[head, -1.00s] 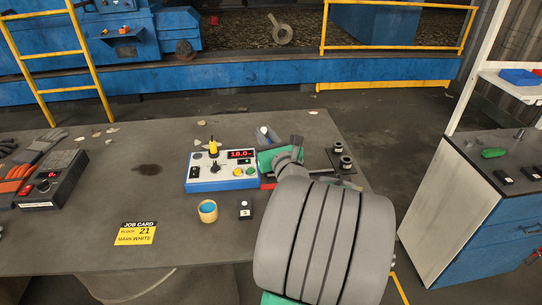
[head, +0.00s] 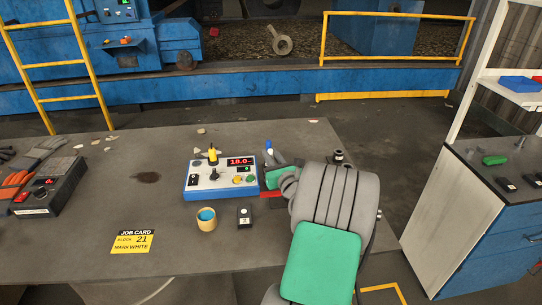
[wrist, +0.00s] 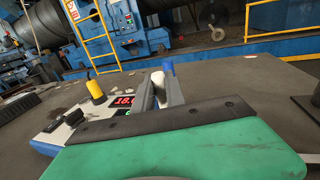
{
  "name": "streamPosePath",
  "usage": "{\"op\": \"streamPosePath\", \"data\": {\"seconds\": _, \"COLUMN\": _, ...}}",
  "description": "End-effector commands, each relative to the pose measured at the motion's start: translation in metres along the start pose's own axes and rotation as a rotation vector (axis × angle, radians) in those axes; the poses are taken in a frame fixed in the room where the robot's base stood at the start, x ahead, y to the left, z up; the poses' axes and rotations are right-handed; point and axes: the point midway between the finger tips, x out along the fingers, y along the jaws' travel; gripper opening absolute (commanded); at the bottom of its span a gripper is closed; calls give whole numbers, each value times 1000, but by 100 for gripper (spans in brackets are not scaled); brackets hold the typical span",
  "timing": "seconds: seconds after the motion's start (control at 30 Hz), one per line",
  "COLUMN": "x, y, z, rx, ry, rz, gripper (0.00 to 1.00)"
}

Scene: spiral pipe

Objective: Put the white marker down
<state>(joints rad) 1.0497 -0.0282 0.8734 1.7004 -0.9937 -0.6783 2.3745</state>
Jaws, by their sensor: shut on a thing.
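My gripper (wrist: 160,92) is shut on a white marker (wrist: 158,84), which stands roughly upright between the two grey fingers in the wrist view. A blue piece (wrist: 168,68) shows just above the white part; I cannot tell whether it is the marker's cap or a separate thing. In the head view my gripper (head: 271,157) is over the table, just right of the blue-and-white control box (head: 220,178). The marker's lower end is hidden behind my gripper's dark plate and green cover, so I cannot tell whether it touches anything.
A red edge (head: 270,194) shows beneath my gripper. The table (head: 90,200) is bare around the yellow job card (head: 132,241).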

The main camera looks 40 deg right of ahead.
Motion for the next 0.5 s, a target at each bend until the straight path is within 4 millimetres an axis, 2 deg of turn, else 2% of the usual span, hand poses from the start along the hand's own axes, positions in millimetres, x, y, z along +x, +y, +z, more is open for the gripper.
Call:
{"op": "streamPosePath", "data": {"seconds": 0.07, "x": 0, "y": 0, "z": -4, "rx": 1, "ry": 0, "rz": 0, "gripper": 0}}
{"op": "streamPosePath", "data": {"seconds": 0.1, "x": 0, "y": 0, "z": -2, "rx": 1, "ry": 0, "rz": 0, "gripper": 19}}
{"op": "streamPosePath", "data": {"seconds": 0.3, "x": 0, "y": 0, "z": -2, "rx": 1, "ry": 0, "rz": 0, "gripper": 35}}
{"op": "streamPosePath", "data": {"seconds": 0.5, "x": 0, "y": 0, "z": -2, "rx": 1, "ry": 0, "rz": 0, "gripper": 38}}
